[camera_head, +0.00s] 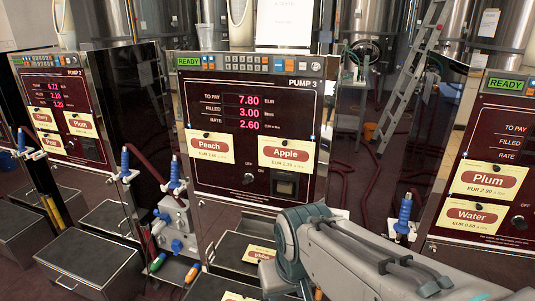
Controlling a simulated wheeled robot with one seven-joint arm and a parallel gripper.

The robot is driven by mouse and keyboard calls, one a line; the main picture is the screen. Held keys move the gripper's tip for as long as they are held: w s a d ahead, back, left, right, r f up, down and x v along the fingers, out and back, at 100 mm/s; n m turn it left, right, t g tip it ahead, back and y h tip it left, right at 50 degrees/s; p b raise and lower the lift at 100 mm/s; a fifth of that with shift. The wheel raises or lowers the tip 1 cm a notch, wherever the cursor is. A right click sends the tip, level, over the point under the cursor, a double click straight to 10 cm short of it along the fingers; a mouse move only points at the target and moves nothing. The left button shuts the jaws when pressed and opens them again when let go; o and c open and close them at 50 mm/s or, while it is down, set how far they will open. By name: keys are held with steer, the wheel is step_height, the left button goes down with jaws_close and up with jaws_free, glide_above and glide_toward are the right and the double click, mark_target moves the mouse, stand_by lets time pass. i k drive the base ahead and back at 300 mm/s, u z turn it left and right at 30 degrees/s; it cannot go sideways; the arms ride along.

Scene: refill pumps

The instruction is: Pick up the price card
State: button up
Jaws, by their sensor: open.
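Several yellow price cards with red labels show. On the middle pump are a Peach card (210,146) and an Apple card (286,153). A card (258,254) lies on a dark box in front of that pump, partly hidden by my arm; its lettering is hard to read. Another yellow card (237,297) shows at the bottom edge, cut off by the frame. The right pump has a Plum card (486,180) and a Water card (472,216). The left pump has several smaller cards, one reading Plum (80,124). My gripper is not visible; only my arm shows at the bottom.
The middle pump (250,185) has a knob and slot below its cards. Blue-handled nozzles (175,172) and a grey valve block (177,222) stand at its left. Dark boxes (90,268) fill the floor at left. A ladder (408,80) and red hoses are behind.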

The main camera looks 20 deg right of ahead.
mark_target(280, 152)
steer(key=k, duration=0.5)
steer(key=u, duration=2.55)
steer(key=k, duration=1.15)
steer(key=z, duration=1.25)
steer(key=i, duration=1)
steer(key=u, duration=0.05)
